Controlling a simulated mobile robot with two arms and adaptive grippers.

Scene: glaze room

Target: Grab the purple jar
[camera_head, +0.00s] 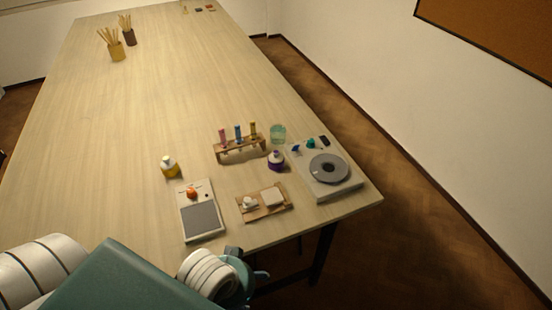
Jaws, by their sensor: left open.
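The purple jar (276,161) stands upright on the wooden table, toward its right edge. It is small and dark purple with a pale upper part. It stands between the test tube rack and a white device with a grey disc. My left gripper (247,264) is at the table's near edge, at the bottom of the view, partly hidden by my own arm. It is open, well short of the jar and apart from it. My right gripper does not show.
A wooden rack (241,150) with coloured tubes and a greenish glass (278,133) stand close to the jar. The disc device (326,170) is right of it. The table's left middle is clear.

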